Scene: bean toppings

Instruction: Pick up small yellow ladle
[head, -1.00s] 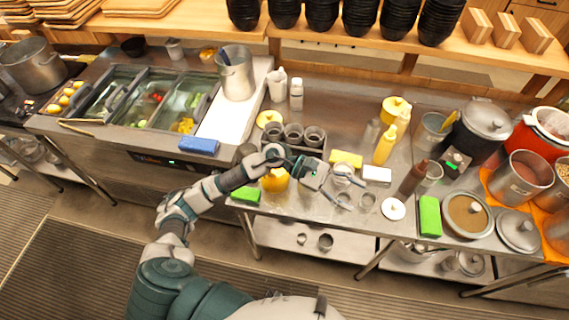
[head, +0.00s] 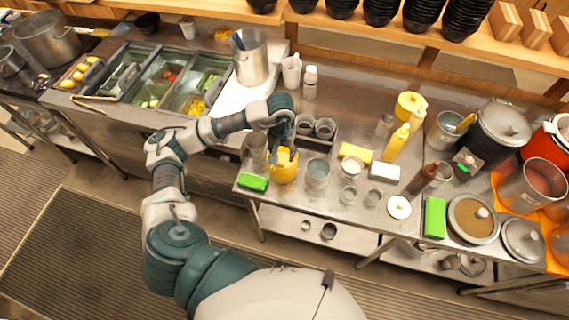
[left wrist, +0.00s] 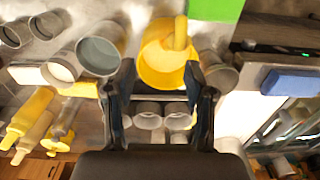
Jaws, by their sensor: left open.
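A round yellow container (head: 284,172) stands near the front edge of the steel counter. In the left wrist view the yellow container (left wrist: 160,66) has a short yellow handle (left wrist: 181,33) rising from it, which looks like the small yellow ladle; its lower part is hidden inside. My left gripper (head: 284,156) is over the container, pointing down. In the left wrist view my left gripper (left wrist: 161,78) has its dark fingers apart, and the container's near rim shows between and beyond them. The fingers hold nothing. My right gripper is not in view.
A green block (head: 253,182) lies left of the yellow container, and a grey cup (head: 317,173) stands close on its right. A holder with metal cups (head: 325,128) is behind. Yellow bottles (head: 397,143) and a yellow block (head: 355,152) are farther right.

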